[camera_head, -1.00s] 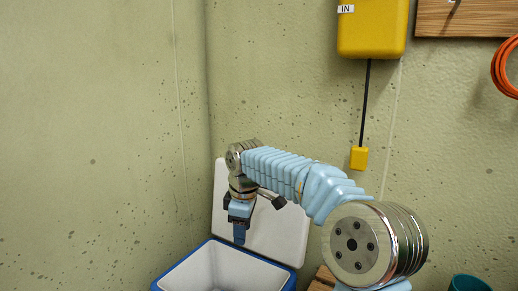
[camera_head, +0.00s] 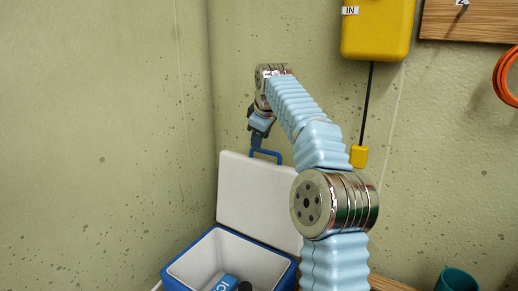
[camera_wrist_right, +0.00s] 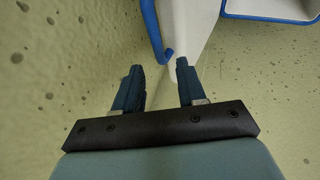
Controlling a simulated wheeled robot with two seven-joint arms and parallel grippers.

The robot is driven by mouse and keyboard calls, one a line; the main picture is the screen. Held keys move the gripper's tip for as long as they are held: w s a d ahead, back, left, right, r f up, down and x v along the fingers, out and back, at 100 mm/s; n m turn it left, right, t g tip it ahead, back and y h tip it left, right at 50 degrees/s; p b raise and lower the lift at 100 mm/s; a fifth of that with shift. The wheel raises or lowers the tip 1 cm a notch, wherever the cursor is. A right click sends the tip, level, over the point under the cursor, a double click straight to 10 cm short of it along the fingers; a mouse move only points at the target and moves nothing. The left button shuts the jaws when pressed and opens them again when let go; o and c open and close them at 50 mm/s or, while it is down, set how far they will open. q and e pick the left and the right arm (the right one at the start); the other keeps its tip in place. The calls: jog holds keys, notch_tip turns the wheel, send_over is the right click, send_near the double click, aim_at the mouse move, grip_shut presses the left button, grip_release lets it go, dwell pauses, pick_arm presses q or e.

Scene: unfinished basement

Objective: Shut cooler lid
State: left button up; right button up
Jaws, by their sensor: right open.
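The cooler (camera_head: 177,268) is a blue box with a white interior at the bottom of the head view. Its white lid (camera_head: 248,200) stands open, leaning up toward the wall, with a blue handle (camera_head: 266,153) at its top edge. My right gripper (camera_head: 257,143) points down at the lid's top edge, just left of the handle; contact cannot be told. In the right wrist view, my right gripper (camera_wrist_right: 158,78) is open with nothing between its fingers. The lid's white edge (camera_wrist_right: 190,25) and blue handle (camera_wrist_right: 152,32) lie just beyond the fingertips. My left gripper is out of view.
A blue pack (camera_head: 222,283) and a dark item lie inside the cooler. A yellow box (camera_head: 376,30) with a hanging black cord and yellow plug (camera_head: 358,156) is on the wall. A teal cup (camera_head: 457,280) stands lower right. Walls close in behind the lid.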

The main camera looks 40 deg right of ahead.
aim_at(259, 160)
jog(key=x, duration=0.4)
grip_shut()
dwell(0.4)
